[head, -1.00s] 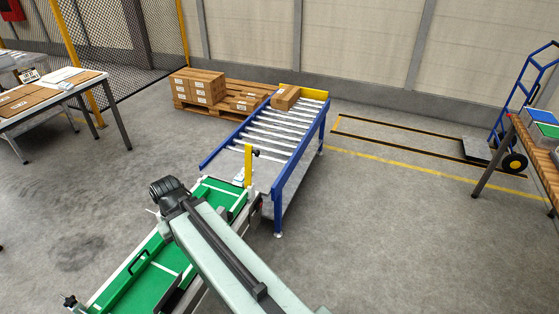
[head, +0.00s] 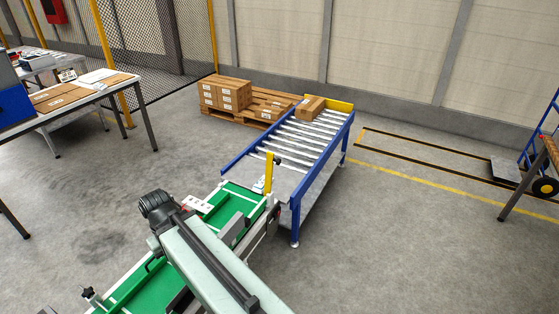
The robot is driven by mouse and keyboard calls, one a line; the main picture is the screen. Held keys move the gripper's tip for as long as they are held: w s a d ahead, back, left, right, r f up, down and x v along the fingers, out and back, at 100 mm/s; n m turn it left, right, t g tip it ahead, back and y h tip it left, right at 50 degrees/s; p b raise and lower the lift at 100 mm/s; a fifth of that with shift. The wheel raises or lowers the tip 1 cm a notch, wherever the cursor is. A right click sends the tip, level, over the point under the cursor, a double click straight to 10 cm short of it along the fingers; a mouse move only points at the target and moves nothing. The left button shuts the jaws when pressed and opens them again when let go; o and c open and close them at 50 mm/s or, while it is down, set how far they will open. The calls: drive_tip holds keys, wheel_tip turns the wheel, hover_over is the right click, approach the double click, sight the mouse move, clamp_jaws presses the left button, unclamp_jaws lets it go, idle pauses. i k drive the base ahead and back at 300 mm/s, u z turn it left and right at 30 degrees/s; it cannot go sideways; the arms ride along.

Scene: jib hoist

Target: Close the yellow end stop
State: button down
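A narrow yellow upright piece (head: 268,172) with a black knob stands where the green belt conveyor (head: 145,290) meets the blue roller conveyor (head: 325,165). A yellow plate (head: 341,106) spans the far end of the rollers. I cannot tell for certain which of the two is the end stop. My pale green arm reaches from the bottom edge over the green belt, its dark joint left of the yellow upright. My gripper's fingers do not show. The arm covers part of the belt.
A cardboard box (head: 311,108) sits on the rollers near the far plate. Cartons (head: 226,95) stand on a pallet behind. A table (head: 90,95) is at the left; a bench (head: 550,150) and blue hand truck (head: 540,150) are at the right.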

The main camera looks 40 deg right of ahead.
sight(270, 159)
drive_tip(key=i, duration=0.95)
drive_tip(key=z, duration=0.05)
